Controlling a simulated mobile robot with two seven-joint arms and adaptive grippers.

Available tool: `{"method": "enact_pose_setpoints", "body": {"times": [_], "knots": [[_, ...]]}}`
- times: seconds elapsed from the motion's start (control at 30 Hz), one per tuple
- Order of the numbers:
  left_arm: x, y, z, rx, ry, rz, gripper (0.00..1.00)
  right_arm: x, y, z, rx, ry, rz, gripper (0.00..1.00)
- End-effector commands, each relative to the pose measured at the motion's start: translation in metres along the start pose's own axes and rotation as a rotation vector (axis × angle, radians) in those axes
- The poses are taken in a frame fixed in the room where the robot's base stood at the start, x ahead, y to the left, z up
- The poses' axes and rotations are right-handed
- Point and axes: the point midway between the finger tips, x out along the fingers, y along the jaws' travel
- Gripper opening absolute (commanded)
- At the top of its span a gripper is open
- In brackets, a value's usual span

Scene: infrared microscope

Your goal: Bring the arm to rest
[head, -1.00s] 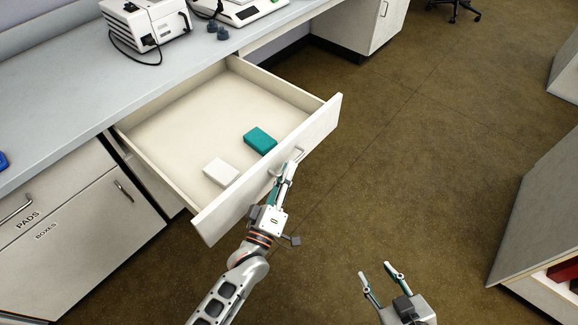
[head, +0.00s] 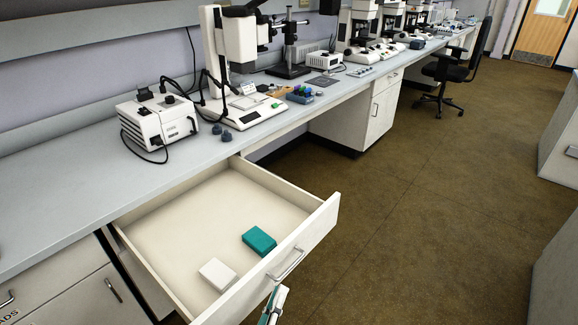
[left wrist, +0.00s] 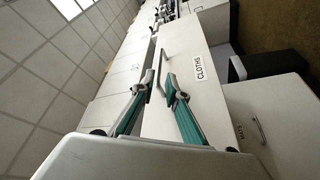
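My left gripper (head: 274,304) shows at the bottom edge of the head view, in front of and just below the handle (head: 287,263) of the pulled-out drawer (head: 317,226). In the left wrist view its two fingers (left wrist: 161,83) are spread, with a gap between the tips. The handle (left wrist: 163,62) shows beyond the tips, on the drawer front (left wrist: 200,55) labelled CLOTHS. The fingers look clear of it, though the distance is hard to judge. Most of my left arm is out of the head view. My right gripper is in neither current view.
The drawer holds a teal box (head: 259,240) and a white box (head: 217,274). The bench (head: 75,207) above carries a power unit (head: 158,121), a microscope (head: 238,60) and other instruments. A black chair (head: 447,75) stands far back. Floor (head: 400,230) right of the drawer is clear.

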Motion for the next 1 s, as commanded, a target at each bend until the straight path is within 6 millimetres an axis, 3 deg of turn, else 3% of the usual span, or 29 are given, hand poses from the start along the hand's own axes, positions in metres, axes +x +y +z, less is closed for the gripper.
{"method": "enact_pose_setpoints", "body": {"times": [0.13,0.27,0.37,0.5,0.73,0.83,1.0], "knots": [[-0.007,0.001,-0.006,0.063,-0.021,-0.028,0.14,-0.002,0.004,-0.013,-0.002,0.018,0.006,0.4],[-0.032,-0.003,-0.022,0.247,-0.097,-0.117,0.14,-0.008,0.012,-0.041,-0.001,0.053,0.016,0.4],[-0.069,-0.01,-0.037,0.457,-0.212,-0.219,0.14,-0.017,0.003,-0.034,0.023,0.03,0.0,0.4],[-0.13,-0.021,-0.055,0.721,-0.403,-0.338,0.14,-0.026,0.002,-0.042,0.04,0.026,-0.005,0.4],[-0.211,-0.03,-0.078,0.997,-0.673,-0.438,0.14,-0.036,-0.001,-0.043,0.059,0.009,-0.014,0.4],[-0.228,-0.031,-0.082,1.047,-0.732,-0.452,0.14,-0.037,-0.002,-0.042,0.064,0.005,-0.017,0.4],[-0.233,-0.033,-0.082,1.064,-0.753,-0.456,0.14,-0.036,-0.003,-0.039,0.065,0.001,-0.018,0.4]]}}
